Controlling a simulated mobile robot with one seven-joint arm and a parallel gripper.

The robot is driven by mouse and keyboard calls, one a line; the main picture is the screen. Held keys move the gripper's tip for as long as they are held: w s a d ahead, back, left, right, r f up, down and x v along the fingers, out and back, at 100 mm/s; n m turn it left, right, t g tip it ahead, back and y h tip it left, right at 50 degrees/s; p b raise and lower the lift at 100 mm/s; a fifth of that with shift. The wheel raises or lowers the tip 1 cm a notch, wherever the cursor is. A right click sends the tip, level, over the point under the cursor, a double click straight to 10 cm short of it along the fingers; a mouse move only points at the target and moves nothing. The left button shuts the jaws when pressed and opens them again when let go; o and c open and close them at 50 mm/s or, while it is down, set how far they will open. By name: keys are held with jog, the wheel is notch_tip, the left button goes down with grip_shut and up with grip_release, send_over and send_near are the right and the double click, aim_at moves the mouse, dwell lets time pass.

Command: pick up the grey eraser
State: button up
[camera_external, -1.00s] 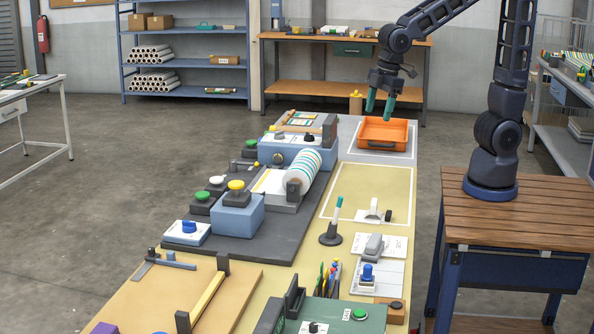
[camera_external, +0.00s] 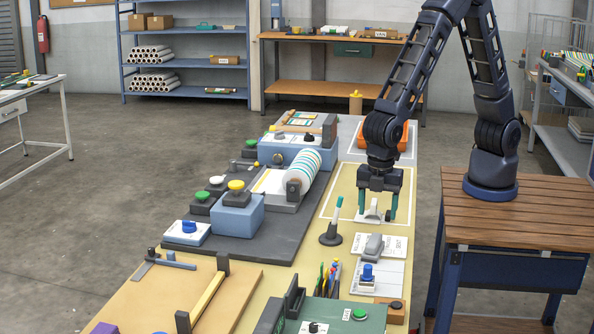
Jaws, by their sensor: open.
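A grey block that looks like the grey eraser (camera_external: 374,246) lies on a white printed card (camera_external: 394,249) on the right part of the long bench. My gripper (camera_external: 378,214) points down, open, with its teal fingers on either side of a small white item with a dark knob (camera_external: 373,209). That item stands just behind the grey block. The gripper is apart from the grey block. Whether the fingers touch the white item cannot be told.
A dark holder with a teal-tipped tool (camera_external: 331,236) stands left of my gripper. A blue-knobbed stamp (camera_external: 368,277) stands in front of the grey block. The orange tray (camera_external: 404,140) is partly hidden behind my arm. The calender roller (camera_external: 305,172) is to the left.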

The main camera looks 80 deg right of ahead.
send_over(374, 239)
jog(key=f, duration=0.4)
jog(key=shift+s+f, duration=0.25)
jog(key=shift+w+a+f, duration=0.1)
jog(key=shift+f, duration=1.5)
jog(key=shift+w+f, duration=0.1)
jog(key=shift+f, duration=1.5)
jog(key=c, duration=1.1)
jog(key=shift+o, duration=0.2)
jog(key=shift+r, duration=0.1)
